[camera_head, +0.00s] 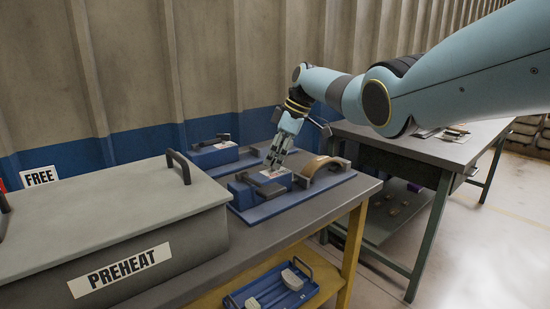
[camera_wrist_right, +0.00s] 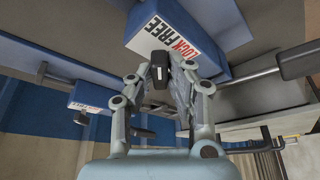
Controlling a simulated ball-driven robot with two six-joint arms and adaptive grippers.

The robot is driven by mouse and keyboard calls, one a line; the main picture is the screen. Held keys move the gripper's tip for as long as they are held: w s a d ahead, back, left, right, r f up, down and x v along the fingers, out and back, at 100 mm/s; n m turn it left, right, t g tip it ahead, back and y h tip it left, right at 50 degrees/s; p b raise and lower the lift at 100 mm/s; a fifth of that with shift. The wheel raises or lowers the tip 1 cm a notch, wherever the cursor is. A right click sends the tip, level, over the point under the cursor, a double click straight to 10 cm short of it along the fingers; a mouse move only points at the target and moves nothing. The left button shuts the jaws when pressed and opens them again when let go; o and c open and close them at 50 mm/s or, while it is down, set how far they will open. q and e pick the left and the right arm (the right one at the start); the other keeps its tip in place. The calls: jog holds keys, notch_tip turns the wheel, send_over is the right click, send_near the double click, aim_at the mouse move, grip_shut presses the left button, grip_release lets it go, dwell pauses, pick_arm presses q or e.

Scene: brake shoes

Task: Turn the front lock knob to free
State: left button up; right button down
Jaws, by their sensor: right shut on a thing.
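The front fixture is a blue block on a blue base plate (camera_head: 262,212), on the bench. A curved tan brake shoe (camera_head: 324,165) stands at its right. The block's top carries a LOCK/FREE label, seen close in the right wrist view (camera_wrist_right: 170,38). My right gripper (camera_head: 276,160) points down onto this block. In the wrist view its fingers (camera_wrist_right: 160,78) are closed around the black lock knob (camera_wrist_right: 159,62) beside the label. I cannot tell which word the knob points to. My left gripper is not in view.
A second blue fixture (camera_head: 213,154) stands behind. The grey PREHEAT box (camera_head: 150,255) fills the bench's left. A FREE sign (camera_head: 39,176) is by the wall. A blue tray (camera_head: 270,293) with grey pieces sits below. Another table (camera_head: 425,147) stands at right.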

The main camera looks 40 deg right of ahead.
jog(key=c, duration=1.3)
grip_release()
jog(key=shift+r, duration=0.1)
jog(key=v, duration=1.1)
jog(key=shift+s+d+r, duration=0.15)
jog(key=shift+r, duration=0.2)
jog(key=shift+f, duration=0.1)
